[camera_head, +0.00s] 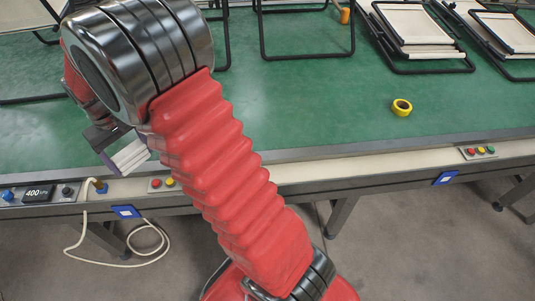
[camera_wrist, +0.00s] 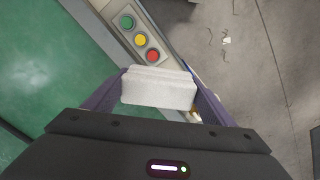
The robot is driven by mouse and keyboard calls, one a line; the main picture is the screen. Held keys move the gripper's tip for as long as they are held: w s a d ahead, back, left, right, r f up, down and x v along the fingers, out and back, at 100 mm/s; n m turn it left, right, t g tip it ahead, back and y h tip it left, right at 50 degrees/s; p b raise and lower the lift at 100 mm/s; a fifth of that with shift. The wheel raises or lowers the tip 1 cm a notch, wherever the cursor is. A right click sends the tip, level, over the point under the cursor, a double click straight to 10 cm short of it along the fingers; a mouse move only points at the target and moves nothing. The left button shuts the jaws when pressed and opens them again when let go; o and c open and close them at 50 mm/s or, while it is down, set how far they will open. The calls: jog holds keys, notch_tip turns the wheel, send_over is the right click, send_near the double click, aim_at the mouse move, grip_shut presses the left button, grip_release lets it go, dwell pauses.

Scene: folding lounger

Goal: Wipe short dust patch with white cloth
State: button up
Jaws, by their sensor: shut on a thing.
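A folded white cloth (camera_wrist: 158,92) is clamped between the two fingers of my gripper (camera_wrist: 160,78) in the wrist view. In the head view, the cloth (camera_head: 130,156) shows beside the dark jaw, over the front edge of the green table, left of centre. A pale, blurry patch (camera_wrist: 22,85) lies on the green table top at the left of the wrist view. I cannot tell whether it is dust or a reflection. The cloth is apart from this patch. In the head view my arm hides part of the table, and no clear dust patch shows there.
The green table (camera_head: 330,105) has a yellow tape roll (camera_head: 401,107) and folded lounger frames (camera_head: 415,35) at the back. Button panels (camera_wrist: 140,40) and a pressure display (camera_head: 38,194) line its front edge. A pale hose (camera_head: 120,264) hangs down. The table's middle is mostly clear.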

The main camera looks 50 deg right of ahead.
jog(key=s+d+f+m, duration=0.2)
jog(key=s+d, duration=0.3)
jog(key=d, duration=0.6)
jog(key=s+d+f+m, duration=0.2)
jog(key=s+d+m, duration=0.1)
jog(key=s+d, duration=0.6)
jog(key=s+d+f+m, duration=0.2)
jog(key=s+d+m, duration=0.2)
jog(key=s+d, duration=0.4)
jog(key=s, duration=0.6)
jog(key=shift+d+f, duration=0.15)
jog(key=shift+d, duration=0.25)
jog(key=shift+f, duration=0.1)
